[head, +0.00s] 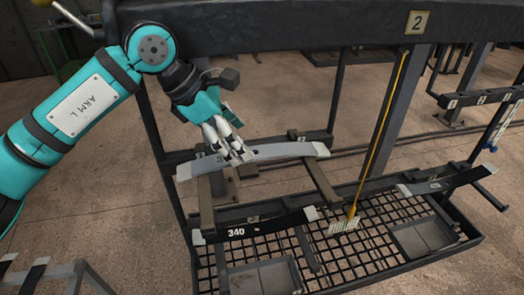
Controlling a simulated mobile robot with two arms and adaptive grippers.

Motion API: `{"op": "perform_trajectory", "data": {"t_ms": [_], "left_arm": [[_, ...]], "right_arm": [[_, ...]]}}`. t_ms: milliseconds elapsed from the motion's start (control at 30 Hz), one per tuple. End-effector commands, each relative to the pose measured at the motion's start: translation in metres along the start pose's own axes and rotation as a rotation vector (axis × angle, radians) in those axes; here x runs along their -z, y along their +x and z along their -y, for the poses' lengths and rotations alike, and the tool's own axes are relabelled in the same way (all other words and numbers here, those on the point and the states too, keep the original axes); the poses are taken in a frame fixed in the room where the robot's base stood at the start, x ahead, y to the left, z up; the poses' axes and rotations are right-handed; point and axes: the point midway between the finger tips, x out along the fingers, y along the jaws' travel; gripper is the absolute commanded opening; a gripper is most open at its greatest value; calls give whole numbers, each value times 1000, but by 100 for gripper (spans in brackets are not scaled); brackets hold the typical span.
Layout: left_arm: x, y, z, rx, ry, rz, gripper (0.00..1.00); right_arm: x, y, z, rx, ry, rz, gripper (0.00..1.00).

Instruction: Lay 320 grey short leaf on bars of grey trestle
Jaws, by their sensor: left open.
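A grey curved leaf (285,151) with pale ends lies across two bars of the dark rack. A "3" shows on it beside the fingers; the rest of its number is hidden. My left gripper (238,156) is open, pointing down at the leaf, its fingertips at the leaf left of its middle. I cannot tell whether they touch it. A light grey frame with black pads, perhaps the grey trestle (82,276), is cut off at the bottom left. My right gripper is not in view.
A black leaf marked 340 (268,227) lies on lower bars, another black leaf (450,180) to the right. Below is a mesh shelf with grey trays (425,236). A yellow cord with a tag (344,226) hangs from the beam (300,22) marked 2.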

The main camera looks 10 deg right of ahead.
Motion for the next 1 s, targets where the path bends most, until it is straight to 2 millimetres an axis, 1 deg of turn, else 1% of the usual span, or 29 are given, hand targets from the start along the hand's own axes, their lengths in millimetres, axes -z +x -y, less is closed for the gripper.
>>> {"op": "perform_trajectory", "data": {"t_ms": [33, 100, 267, 300, 400, 500, 667, 767, 1000], "left_arm": [[-2, 4, 0, 3, 1, 2, 74], [-3, 10, 0, 3, 0, 1, 74], [-5, 34, -1, 5, -1, 3, 74], [-4, 41, -1, 4, -1, 2, 74], [-3, 52, -2, 2, 0, 3, 74], [-2, 56, -2, 0, 1, 3, 74], [-2, 56, -2, 0, 1, 3, 74], [-2, 56, -2, 0, 1, 3, 62], [-2, 56, -2, 0, 1, 3, 31]], "right_arm": [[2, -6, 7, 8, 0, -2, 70], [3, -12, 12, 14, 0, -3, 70], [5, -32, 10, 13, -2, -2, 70], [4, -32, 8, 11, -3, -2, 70], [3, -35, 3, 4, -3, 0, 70], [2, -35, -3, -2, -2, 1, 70], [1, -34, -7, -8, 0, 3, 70], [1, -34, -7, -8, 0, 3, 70], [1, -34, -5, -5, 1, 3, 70]]}}
